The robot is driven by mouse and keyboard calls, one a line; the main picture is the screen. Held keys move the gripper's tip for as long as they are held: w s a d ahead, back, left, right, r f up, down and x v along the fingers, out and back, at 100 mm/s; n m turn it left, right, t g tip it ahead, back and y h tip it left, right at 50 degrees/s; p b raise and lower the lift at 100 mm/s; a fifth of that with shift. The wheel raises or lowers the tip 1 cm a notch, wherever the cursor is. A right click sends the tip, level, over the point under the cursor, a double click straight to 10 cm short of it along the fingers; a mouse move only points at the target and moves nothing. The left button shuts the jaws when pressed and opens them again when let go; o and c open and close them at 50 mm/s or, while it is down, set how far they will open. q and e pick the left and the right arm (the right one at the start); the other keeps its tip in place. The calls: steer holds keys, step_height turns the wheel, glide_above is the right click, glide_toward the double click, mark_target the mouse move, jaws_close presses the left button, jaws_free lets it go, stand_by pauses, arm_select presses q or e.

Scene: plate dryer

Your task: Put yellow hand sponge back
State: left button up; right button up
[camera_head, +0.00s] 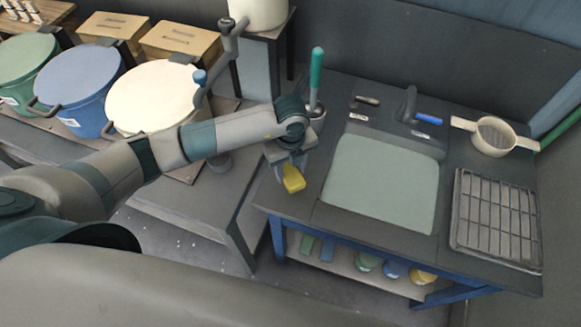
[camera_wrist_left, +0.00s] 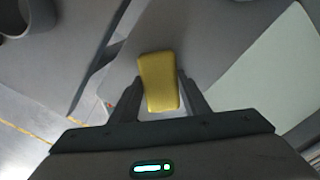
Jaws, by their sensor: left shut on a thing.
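The yellow hand sponge (camera_head: 293,179) is held in my left gripper (camera_head: 286,172) near the left edge of the sink counter in the head view. In the left wrist view the sponge (camera_wrist_left: 159,82) sits between the two fingers of my left gripper (camera_wrist_left: 158,95), which are shut on it. A strip of counter shows beyond it, with the pale green sink area to its right. My right gripper is not in view.
The sink counter (camera_head: 330,213) holds a pale green sink (camera_head: 383,180), a faucet (camera_head: 408,104), a dark rack (camera_head: 497,218), a strainer (camera_head: 493,137) and a green-handled brush (camera_head: 316,75) in a cup. Lidded buckets stand at the left. A lower shelf (camera_head: 345,265) holds several items.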

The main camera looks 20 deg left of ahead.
arm_select(q)
steer(key=shift+f, duration=0.3)
steer(key=shift+f, duration=0.1)
steer(key=o, duration=1)
steer(key=shift+o, duration=0.2)
